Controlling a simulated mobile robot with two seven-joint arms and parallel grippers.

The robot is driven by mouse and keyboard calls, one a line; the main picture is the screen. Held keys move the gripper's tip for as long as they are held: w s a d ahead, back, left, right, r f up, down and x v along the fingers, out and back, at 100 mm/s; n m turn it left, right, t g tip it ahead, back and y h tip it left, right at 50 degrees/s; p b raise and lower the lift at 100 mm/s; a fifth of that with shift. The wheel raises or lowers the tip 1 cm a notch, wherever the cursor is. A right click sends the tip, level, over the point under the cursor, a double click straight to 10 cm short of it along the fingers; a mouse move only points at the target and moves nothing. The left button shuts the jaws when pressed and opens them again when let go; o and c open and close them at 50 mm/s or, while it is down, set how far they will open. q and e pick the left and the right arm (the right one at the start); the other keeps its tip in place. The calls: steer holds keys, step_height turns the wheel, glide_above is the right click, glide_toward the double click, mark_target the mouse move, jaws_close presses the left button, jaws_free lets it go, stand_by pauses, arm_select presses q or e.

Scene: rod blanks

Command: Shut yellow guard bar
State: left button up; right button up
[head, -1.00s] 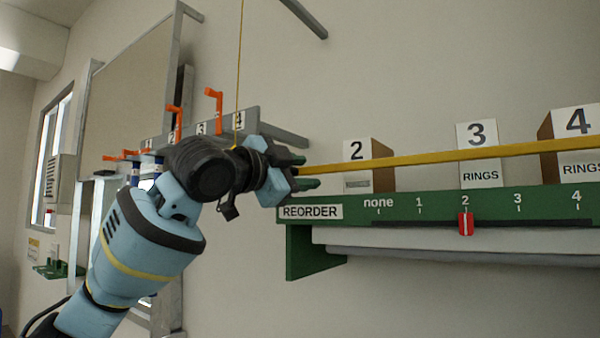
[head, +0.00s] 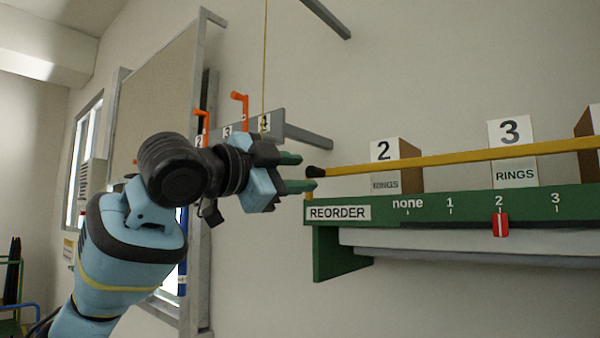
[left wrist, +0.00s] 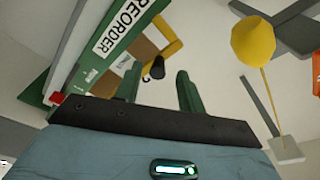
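The yellow guard bar (head: 450,160) runs across the front of the boxes on the green shelf in the head view, rising slightly to the right. Its black end (head: 315,172) is at the left, just off my left gripper (head: 302,172). The gripper is open, its green fingers apart with nothing between them. My right gripper is not in view.
A green shelf rail (head: 450,207) marked REORDER carries a red slider (head: 500,225) at 2. Box 2 (head: 411,163) and label card 3 (head: 513,150) stand behind the bar. Orange hooks (head: 241,108) are at the left. A yellow pull (left wrist: 254,41) hangs on a cord.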

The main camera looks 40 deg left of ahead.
mark_target(322, 174)
arm_select(q)
steer(key=shift+s+d+r+n+y, duration=0.1)
steer(key=shift+s+d+n+y, duration=0.35)
steer(key=shift+y, duration=0.45)
steer(key=shift+d+r+n+g+y, duration=0.1)
steer(key=shift+d+n+g+y, duration=0.2)
steer(key=shift+n+y, duration=0.55)
steer(key=shift+a, duration=0.1)
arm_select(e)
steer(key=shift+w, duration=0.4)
arm_select(q)
steer(key=shift+a, duration=0.1)
steer(key=shift+w, duration=3.8)
